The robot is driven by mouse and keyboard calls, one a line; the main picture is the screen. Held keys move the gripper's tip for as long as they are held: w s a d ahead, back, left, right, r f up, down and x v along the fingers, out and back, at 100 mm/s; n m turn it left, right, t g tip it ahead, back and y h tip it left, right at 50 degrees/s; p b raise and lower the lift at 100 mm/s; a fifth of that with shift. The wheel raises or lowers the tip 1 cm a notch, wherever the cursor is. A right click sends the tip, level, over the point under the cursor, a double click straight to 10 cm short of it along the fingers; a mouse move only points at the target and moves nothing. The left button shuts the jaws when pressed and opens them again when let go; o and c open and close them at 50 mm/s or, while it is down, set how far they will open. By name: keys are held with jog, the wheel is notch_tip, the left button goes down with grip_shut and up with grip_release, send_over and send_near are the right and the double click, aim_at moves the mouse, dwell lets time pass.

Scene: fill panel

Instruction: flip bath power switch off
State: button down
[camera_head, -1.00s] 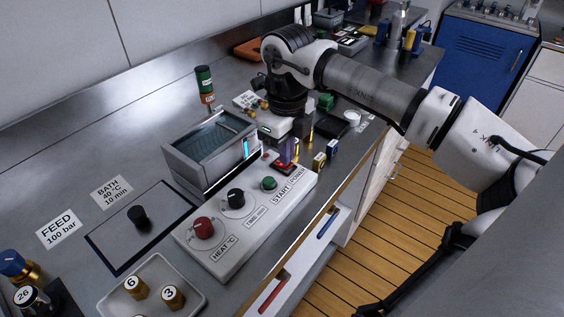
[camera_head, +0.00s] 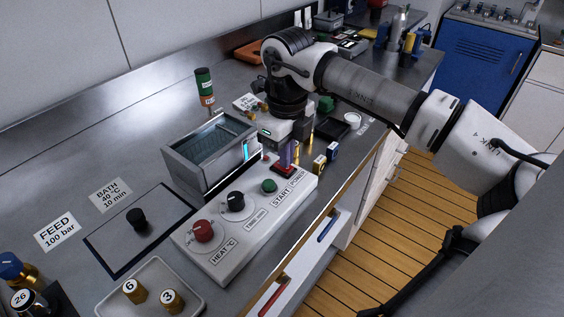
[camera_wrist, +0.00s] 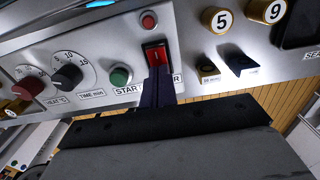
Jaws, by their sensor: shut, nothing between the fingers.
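The red power switch (camera_head: 283,170) sits in a black frame at the right end of the white control panel (camera_head: 246,222). In the wrist view the switch (camera_wrist: 158,55) shows its upper part, with a pale mark on it. My gripper (camera_head: 289,160) points down at the switch, its fingers closed together with nothing between them. In the wrist view the dark fingertips (camera_wrist: 157,76) overlap the lower part of the switch and hide it. I cannot tell whether they touch it.
A green start button (camera_head: 269,186), a black time knob (camera_head: 235,201) and a red heat knob (camera_head: 203,231) share the panel. A small red button or lamp (camera_wrist: 148,20) is beside the switch. Numbered brass-coloured pieces (camera_wrist: 222,21) stand close to the panel's end.

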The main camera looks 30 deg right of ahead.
jog(key=shift+r+p, duration=1.55)
jog(key=shift+r, duration=1.55)
